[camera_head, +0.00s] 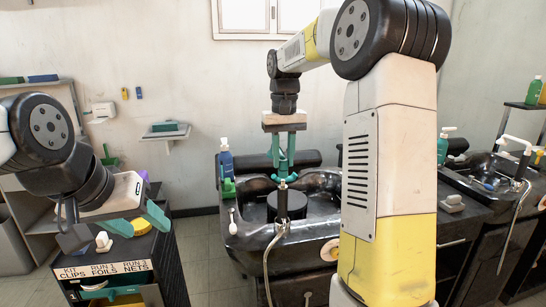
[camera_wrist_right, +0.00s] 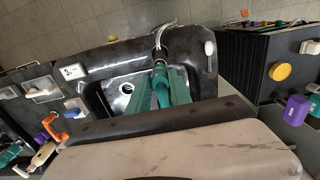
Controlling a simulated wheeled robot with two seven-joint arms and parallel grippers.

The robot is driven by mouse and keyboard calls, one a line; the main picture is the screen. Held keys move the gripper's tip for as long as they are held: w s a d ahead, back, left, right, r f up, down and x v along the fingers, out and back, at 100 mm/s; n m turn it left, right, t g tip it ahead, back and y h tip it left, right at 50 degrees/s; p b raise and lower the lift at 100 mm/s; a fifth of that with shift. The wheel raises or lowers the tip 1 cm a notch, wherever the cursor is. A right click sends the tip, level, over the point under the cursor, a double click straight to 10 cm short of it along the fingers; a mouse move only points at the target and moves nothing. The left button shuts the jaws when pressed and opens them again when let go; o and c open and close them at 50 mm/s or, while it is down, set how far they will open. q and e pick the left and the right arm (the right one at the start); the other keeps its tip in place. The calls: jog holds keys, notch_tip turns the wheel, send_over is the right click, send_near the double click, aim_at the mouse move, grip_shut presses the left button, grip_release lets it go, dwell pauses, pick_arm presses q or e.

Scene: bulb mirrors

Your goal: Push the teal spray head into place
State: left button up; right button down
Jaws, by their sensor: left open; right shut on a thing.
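The teal spray head (camera_wrist_right: 160,84) shows between the teal fingers of my right gripper (camera_wrist_right: 163,72) in the right wrist view. In the head view my right gripper (camera_head: 284,168) points down over the black basin (camera_head: 322,182), shut on the spray head. The fingers hide much of the head there, and I cannot tell whether it is fully seated below. A dark round piece (camera_head: 287,206) stands beneath it. My left gripper (camera_head: 115,230) is open at the left, its fingers wide apart above the labelled trolley.
The labelled trolley (camera_head: 106,268) carries small items, including a yellow one (camera_head: 142,226). A grey hose (camera_head: 267,262) hangs at the basin's front. A blue bottle (camera_head: 226,160) stands behind the basin's left side. Another basin (camera_head: 480,176) is at the right. Floor shows between trolley and basin.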

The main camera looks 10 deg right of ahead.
jog(key=shift+f, duration=1.45)
dwell(0.3)
jog(key=c, duration=1.1)
grip_release()
jog(key=o, duration=0.5)
jog(key=shift+r, duration=3)
